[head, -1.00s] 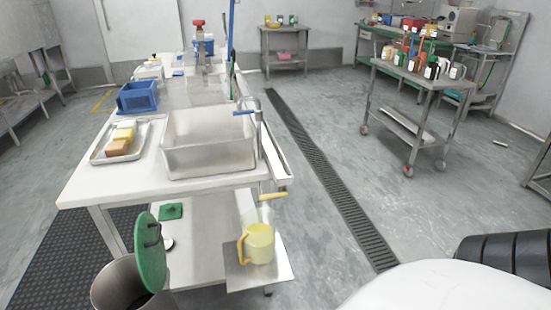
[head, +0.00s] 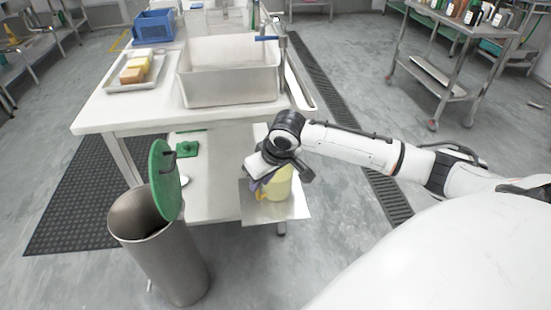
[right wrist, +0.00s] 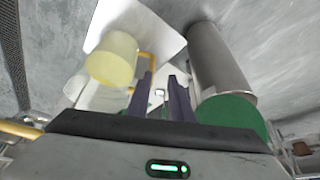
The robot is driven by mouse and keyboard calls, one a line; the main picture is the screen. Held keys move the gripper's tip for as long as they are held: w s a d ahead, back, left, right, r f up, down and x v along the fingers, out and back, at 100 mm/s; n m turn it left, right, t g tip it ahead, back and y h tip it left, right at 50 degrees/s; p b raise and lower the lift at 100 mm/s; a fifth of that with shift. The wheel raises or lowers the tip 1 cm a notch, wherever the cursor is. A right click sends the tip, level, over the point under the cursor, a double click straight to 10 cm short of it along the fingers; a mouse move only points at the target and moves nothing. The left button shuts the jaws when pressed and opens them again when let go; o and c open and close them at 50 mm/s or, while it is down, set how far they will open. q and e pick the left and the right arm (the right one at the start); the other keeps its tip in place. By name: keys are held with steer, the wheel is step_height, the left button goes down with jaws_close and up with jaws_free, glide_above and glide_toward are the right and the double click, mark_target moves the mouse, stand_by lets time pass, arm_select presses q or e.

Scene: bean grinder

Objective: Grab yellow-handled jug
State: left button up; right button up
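The pale yellow jug (head: 281,183) stands upright on a metal plate (head: 290,211) at the end of the lower shelf. My right gripper (head: 257,187) is at the jug's left side, and my wrist covers part of the jug. In the right wrist view the jug (right wrist: 112,60) is left of the fingers. Its orange-yellow handle (right wrist: 149,62) shows just beyond the left fingertip. My right gripper (right wrist: 163,90) is open, with a gap between its two dark fingers. I cannot tell whether a finger touches the handle. My left gripper is not in view.
A steel bin (head: 165,262) with a raised green lid (head: 165,180) stands just left of the plate. The white table (head: 110,115) with a steel basin (head: 230,88) is above the shelf.

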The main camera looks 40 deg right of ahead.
steer(key=b+x, duration=0.1)
steer(key=x, duration=0.2)
steer(key=d+b+x, duration=0.1)
steer(key=x, duration=0.2)
steer(key=b+x, duration=0.1)
steer(key=x, duration=0.2)
steer(key=shift+w+d, duration=0.3)
steer(key=shift+d, duration=0.05)
jaws_close()
